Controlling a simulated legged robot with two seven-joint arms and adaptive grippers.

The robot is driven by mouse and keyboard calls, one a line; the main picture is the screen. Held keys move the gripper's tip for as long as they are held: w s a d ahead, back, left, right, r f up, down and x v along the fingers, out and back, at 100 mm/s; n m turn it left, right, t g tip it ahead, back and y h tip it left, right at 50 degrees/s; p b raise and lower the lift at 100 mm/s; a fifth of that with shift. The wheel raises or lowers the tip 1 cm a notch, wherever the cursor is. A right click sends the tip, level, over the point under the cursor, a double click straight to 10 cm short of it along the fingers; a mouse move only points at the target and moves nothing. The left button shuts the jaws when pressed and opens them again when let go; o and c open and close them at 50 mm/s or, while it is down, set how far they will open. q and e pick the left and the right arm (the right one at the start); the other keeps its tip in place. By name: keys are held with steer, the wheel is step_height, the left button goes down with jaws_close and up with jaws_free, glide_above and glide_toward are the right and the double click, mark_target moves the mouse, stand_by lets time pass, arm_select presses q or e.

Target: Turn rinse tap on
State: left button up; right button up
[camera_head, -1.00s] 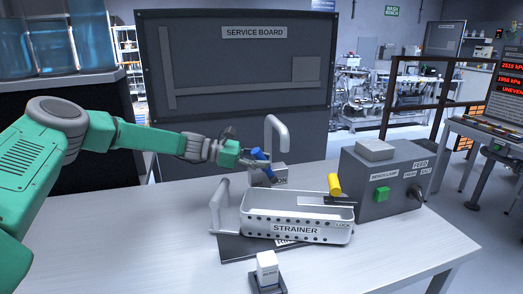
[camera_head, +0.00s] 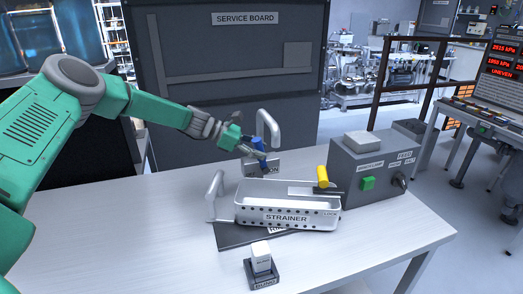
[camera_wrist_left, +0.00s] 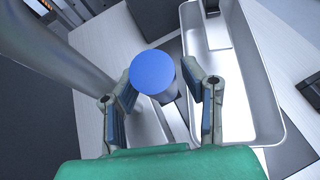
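A blue handle (camera_head: 261,153) with a round end stands by the grey curved tap spout (camera_head: 270,124), behind the strainer. In the left wrist view the blue handle's round end (camera_wrist_left: 153,72) faces the camera and lies between my left fingertips. My left gripper (camera_head: 254,150) reaches it from the left in the head view. Its two fingers (camera_wrist_left: 160,88) are apart on either side of the blue end; firm contact is not clear. My right gripper is not in view.
The perforated strainer tray (camera_head: 286,217) lies just in front, with a grey pipe handle (camera_head: 214,194) at its left. A control box (camera_head: 368,170) with a green button and a yellow handle (camera_head: 322,177) stand right. A small labelled block (camera_head: 261,258) is in front. The table's left is clear.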

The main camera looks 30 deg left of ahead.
arm_select(q)
steer(key=shift+a, duration=0.25)
steer(key=shift+w+d, duration=0.1)
steer(key=shift+d, duration=0.05)
stand_by(0.4)
steer(key=v, duration=0.8)
steer(key=shift+f, duration=0.15)
